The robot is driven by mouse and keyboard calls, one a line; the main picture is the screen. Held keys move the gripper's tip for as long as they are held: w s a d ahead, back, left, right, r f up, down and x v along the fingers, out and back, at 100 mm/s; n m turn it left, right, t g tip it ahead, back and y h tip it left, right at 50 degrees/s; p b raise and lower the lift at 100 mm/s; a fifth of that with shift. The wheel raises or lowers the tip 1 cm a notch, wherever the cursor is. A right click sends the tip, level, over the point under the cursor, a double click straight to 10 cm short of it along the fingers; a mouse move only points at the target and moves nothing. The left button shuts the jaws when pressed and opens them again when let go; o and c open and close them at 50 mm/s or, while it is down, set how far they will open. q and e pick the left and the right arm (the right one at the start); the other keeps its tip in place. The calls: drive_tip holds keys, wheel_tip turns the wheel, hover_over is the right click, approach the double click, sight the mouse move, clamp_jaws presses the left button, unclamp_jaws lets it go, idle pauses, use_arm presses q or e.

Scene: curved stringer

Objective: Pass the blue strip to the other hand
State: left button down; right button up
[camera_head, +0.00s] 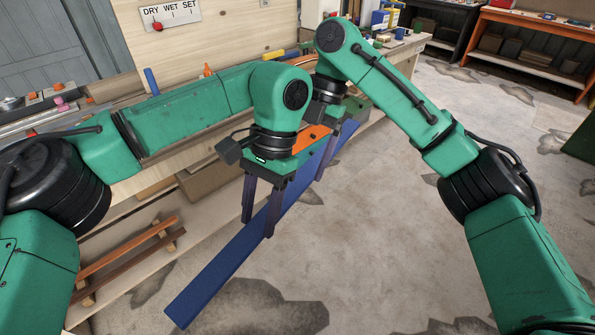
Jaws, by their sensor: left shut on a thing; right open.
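The long blue strip (217,273) runs slantwise through the air, from its near end low in the picture to its far end beside the bench. My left gripper (257,228) is shut on the blue strip around its middle, with a dark finger on each side. My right gripper (324,165) is open at the far part of the strip, beyond the left one. A dark finger of it shows beside the strip; the rest is partly hidden by my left arm and an orange part, so I cannot tell whether the strip lies between its fingers.
A wooden bench (200,160) with a tall panel (225,40) stands along the left and back. Wooden strips (130,250) lie on its lower shelf. The concrete floor (400,250) is open below and right. Shelving (530,50) stands at the back right.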

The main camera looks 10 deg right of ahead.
sight(294, 184)
drive_tip(key=x, duration=0.4)
drive_tip(key=shift+s+a+f, duration=0.1)
drive_tip(key=shift+s+f, duration=0.05)
drive_tip(key=shift+f, duration=0.05)
clamp_jaws()
use_arm(q)
drive_tip(key=shift+c, duration=1.3)
unclamp_jaws()
use_arm(e)
drive_tip(key=shift+r, duration=0.1)
